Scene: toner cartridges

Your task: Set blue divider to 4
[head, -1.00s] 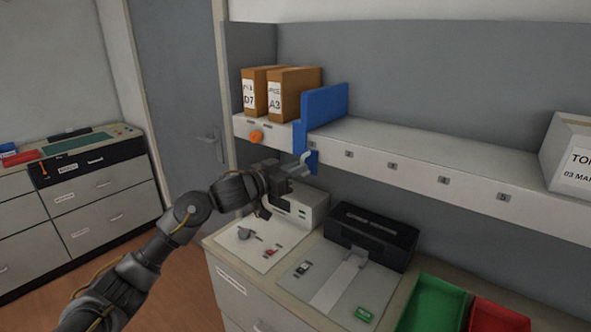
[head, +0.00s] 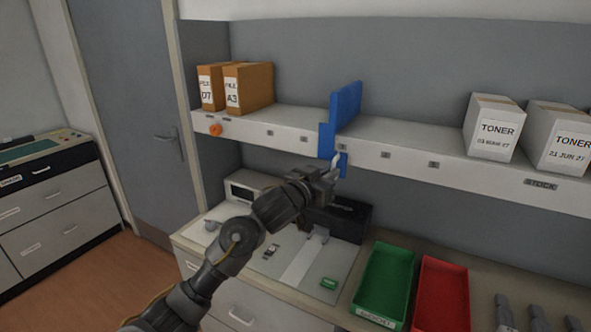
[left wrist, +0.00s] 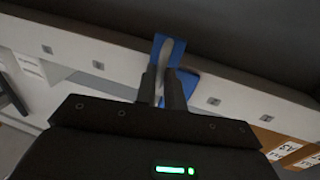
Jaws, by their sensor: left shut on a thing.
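The blue divider (head: 345,105) stands upright across the shelf (head: 400,137), with a blue tab hanging over the shelf's front edge. Small number plates line that edge, their digits too small to read. The divider is just left of the third plate (head: 343,147), with two plates to its left and a fourth plate (head: 385,155) and a fifth plate (head: 433,164) to its right. In the left wrist view the blue divider (left wrist: 177,48) shows at the fingers (left wrist: 162,80). My right gripper is not in view.
Two brown files (head: 248,88) stand at the shelf's left end, above an orange knob (head: 215,130). White toner boxes (head: 492,128) stand at the right. Bare shelf lies between divider and boxes. Below are a black device (head: 350,218), a green tray (head: 385,280) and a red tray (head: 440,295).

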